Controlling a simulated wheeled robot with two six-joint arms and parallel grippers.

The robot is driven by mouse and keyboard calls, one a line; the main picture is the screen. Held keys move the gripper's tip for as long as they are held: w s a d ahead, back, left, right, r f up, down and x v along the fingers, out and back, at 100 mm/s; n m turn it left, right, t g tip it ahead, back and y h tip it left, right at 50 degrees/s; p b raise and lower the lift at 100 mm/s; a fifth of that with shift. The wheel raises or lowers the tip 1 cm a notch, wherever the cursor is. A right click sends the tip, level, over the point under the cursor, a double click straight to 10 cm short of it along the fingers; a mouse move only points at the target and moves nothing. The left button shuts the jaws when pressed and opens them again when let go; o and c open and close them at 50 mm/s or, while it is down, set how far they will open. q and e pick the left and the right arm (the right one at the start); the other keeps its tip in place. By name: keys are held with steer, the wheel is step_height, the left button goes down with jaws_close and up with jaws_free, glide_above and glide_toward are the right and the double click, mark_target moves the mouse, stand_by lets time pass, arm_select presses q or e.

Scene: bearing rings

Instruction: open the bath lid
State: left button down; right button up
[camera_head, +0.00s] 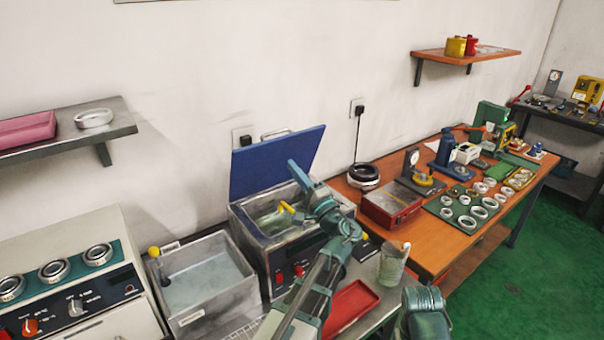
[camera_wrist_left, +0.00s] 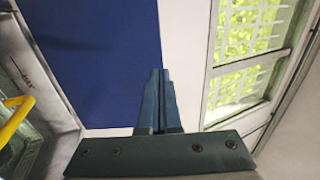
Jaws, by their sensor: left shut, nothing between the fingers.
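The bath (camera_head: 240,232) is a metal box with red controls on its front, standing in the middle of the head view. Its blue lid (camera_head: 262,168) stands raised at the back, well open, leaving the inside of the tank uncovered. The lid fills the upper left of the wrist view (camera_wrist_left: 95,50). My left gripper (camera_head: 292,164) is in front of the lid's right part, above the bath. Its fingers, also in the wrist view (camera_wrist_left: 160,74), are closed together and empty. Whether they touch the lid I cannot tell. My right gripper is out of view.
A yellow-handled item (camera_head: 287,207) is in the bath. An open metal tank (camera_head: 215,318) stands to the left, and a red tray (camera_head: 350,305) and a beaker (camera_head: 393,265) to the front right. An orange workbench (camera_head: 430,255) holds rings and tools.

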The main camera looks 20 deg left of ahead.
arm_select(q)
steer(key=p, duration=0.2)
glide_toward(266, 135)
steer(key=shift+w+a+r, duration=0.3)
steer(key=shift+a+r, duration=0.5)
steer(key=shift+r, duration=0.2)
steer(key=a+r+p, duration=0.1)
steer(key=p, duration=0.1)
steer(key=w+a+r+h+p, duration=0.1)
steer(key=p, duration=0.1)
steer(key=w+a+g+h+p, duration=0.1)
steer(key=p, duration=0.2)
steer(key=shift+w+a+r, duration=0.1)
steer(key=shift+a+r, duration=0.2)
steer(key=shift+r, duration=0.1)
steer(key=p+x, duration=0.1)
steer(key=x, duration=0.2)
steer(key=shift+w+a+f, duration=0.1)
steer(key=shift+a+f, duration=0.05)
steer(key=shift+a, duration=0.05)
steer(key=shift+w+a, duration=0.15)
steer(key=shift+a, duration=0.1)
